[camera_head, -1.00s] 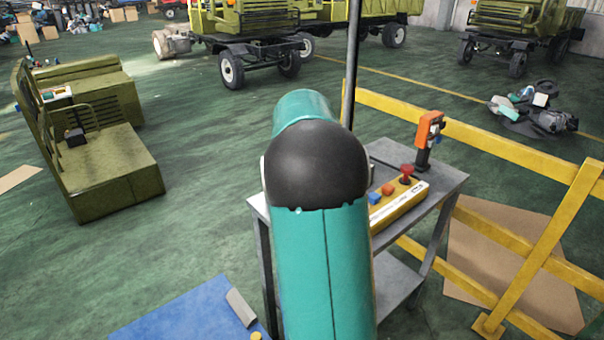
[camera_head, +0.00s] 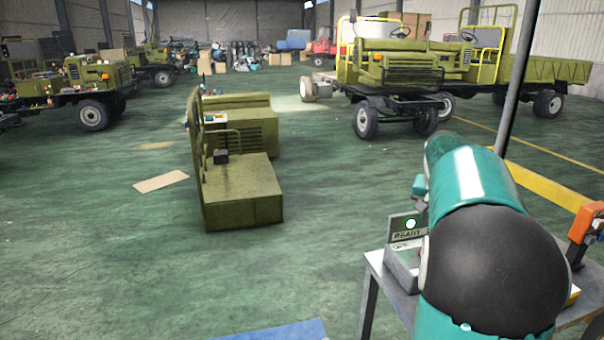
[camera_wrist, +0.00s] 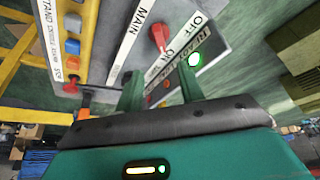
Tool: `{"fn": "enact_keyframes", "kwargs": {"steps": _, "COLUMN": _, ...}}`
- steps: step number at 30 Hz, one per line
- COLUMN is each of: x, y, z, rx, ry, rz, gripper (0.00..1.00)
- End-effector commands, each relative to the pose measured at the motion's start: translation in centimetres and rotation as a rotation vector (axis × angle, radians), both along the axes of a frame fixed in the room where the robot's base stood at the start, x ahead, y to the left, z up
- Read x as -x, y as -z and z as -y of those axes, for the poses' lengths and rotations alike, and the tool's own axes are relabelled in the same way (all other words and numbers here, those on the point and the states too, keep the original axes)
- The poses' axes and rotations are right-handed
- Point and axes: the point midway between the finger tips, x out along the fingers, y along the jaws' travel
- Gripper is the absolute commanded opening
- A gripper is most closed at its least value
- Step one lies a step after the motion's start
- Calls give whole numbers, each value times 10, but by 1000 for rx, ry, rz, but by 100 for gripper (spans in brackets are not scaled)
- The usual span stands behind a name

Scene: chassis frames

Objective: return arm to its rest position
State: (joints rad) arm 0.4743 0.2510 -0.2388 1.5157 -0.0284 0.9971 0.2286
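My teal arm (camera_head: 475,185) with its black joint cover fills the lower right of the head view, raised in front of a grey metal cart (camera_head: 372,268). My gripper (camera_wrist: 160,76) shows in the wrist view as two teal fingers standing apart, with nothing seen held between them. Beyond the fingers is a grey panel with a red lever (camera_wrist: 159,36), labels MAIN, OFF, ON and READY, and a lit green lamp (camera_wrist: 194,60). In the head view, the READY box (camera_head: 405,245) stands on the cart, its lamp green. The gripper is not clearly visible in the head view.
An orange device (camera_head: 585,222) stands at the cart's right. A yellow rail (camera_head: 550,188) runs behind. An olive chassis cab (camera_head: 240,195) stands left; trucks stand farther back. Green floor is open between.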

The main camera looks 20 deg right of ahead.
Motion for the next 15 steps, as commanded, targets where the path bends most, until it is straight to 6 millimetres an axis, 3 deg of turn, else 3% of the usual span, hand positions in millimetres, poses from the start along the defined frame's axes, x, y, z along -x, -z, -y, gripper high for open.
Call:
{"fn": "enact_keyframes", "kwargs": {"steps": 4, "x": 0, "y": -2, "z": -8, "rx": -2, "ry": -13, "rz": 4, "gripper": 38}}
{"fn": "enact_keyframes", "kwargs": {"steps": 7, "x": 2, "y": -9, "z": -34, "rx": -7, "ry": -58, "rz": 15, "gripper": 38}}
{"fn": "enact_keyframes", "kwargs": {"steps": 11, "x": 10, "y": -20, "z": -93, "rx": -20, "ry": -165, "rz": 36, "gripper": 38}}
{"fn": "enact_keyframes", "kwargs": {"steps": 15, "x": 31, "y": -26, "z": -166, "rx": -27, "ry": -305, "rz": 56, "gripper": 38}}
